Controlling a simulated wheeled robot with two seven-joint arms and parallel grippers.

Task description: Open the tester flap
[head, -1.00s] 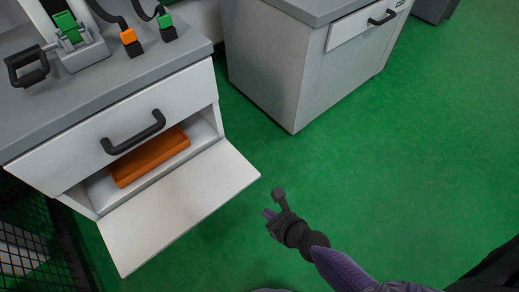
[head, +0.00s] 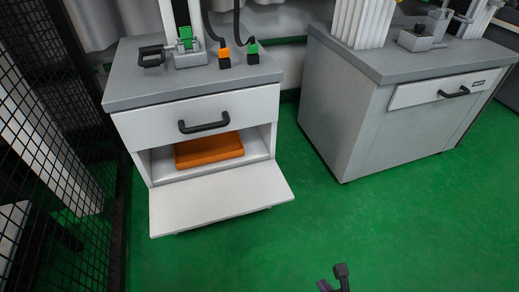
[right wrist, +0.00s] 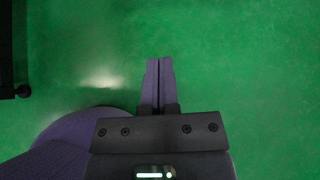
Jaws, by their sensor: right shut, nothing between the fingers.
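The tester flap (head: 222,205) is a white panel on the front of the left grey-topped cabinet. It is folded down and outward from the lower front edge, leaving the compartment open. My left gripper is out of view.
A white drawer front with a black handle (head: 204,123) sits above the opening. A black mesh fence (head: 62,150) stands close on the left. A second cabinet (head: 345,120) stands at the right. The green floor (head: 400,225) in front is clear.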

